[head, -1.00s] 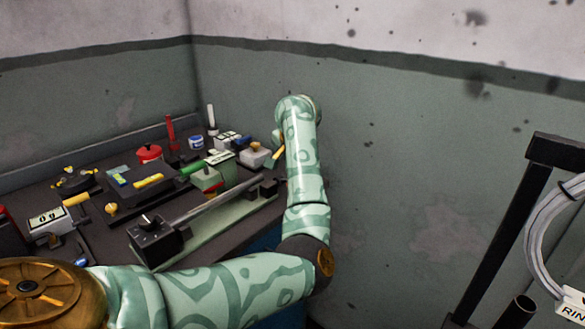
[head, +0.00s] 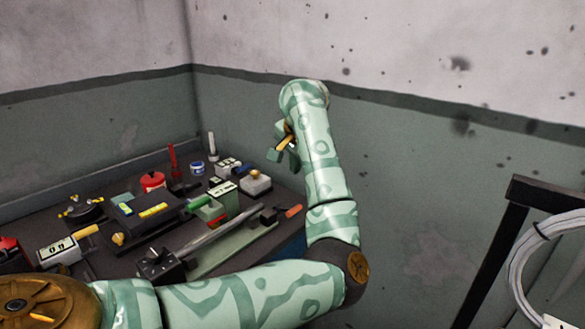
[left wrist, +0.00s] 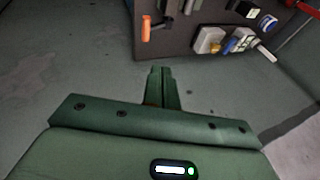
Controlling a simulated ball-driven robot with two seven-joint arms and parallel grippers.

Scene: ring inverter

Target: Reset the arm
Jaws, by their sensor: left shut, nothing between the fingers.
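My left arm, pale green with darker swirls, comes in from the lower left in the head view and bends upward at the elbow. My left gripper (head: 280,146) hangs from its far end, above and beyond the bench's right end, and is partly hidden by the forearm. In the left wrist view my left gripper's dark green fingers (left wrist: 164,72) are together with nothing between them. They are apart from the bench items. My right gripper is not in view.
A dark bench (head: 103,262) carries a long rail device (head: 215,240), an orange handle (head: 293,211), a red pot (head: 152,180) and a white box with a knob (head: 256,184). A dark frame with a white cable coil (head: 530,250) stands at right. Bare walls rise behind.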

